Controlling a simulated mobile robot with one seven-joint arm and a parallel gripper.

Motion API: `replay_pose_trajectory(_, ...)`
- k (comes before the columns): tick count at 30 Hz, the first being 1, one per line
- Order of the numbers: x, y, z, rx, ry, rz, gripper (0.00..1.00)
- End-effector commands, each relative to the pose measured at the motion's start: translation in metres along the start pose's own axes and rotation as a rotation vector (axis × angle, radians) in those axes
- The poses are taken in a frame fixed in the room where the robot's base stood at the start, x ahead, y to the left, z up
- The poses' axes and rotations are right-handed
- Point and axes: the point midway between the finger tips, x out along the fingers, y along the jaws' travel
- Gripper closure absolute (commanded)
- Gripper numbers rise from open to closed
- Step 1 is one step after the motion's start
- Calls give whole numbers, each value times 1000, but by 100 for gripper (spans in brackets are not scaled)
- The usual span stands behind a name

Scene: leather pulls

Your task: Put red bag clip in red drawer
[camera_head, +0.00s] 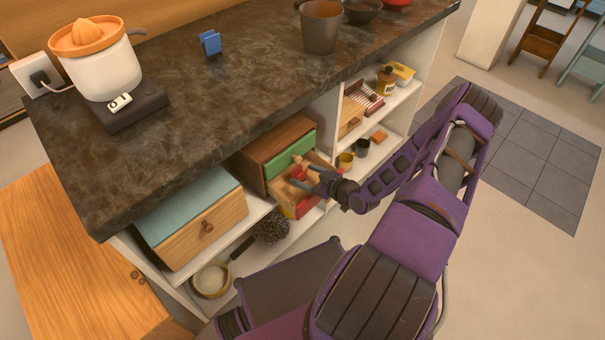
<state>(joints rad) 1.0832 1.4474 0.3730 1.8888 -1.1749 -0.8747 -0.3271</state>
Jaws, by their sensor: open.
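The red drawer (307,206) is pulled open in a small wooden cabinet on the shelf under the counter. Its front is red and its inside is bare wood. A small red object, which looks like the red bag clip (298,172), shows at the drawer's inner part, just beyond my fingertips. My gripper (307,178) is open, over the open drawer. The clip appears apart from the fingers, but its exact contact with the drawer floor is too small to tell. My wrist and fingers hide part of the drawer.
A shut green drawer (290,154) with a knob sits directly above. The dark counter (190,130) overhangs the shelves. A wooden box with a blue-grey top (187,204) stands left, a pan (211,280) below. A blue clip (210,42) is on the counter.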

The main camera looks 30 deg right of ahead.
Motion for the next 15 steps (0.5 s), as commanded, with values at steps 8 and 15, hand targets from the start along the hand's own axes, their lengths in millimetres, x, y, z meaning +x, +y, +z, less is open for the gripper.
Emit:
replay_pose_trajectory(8, -62, 1, -2, 1, -1, 2, 13)
replay_pose_trajectory(15, -95, 0, -1, 0, 0, 1, 13)
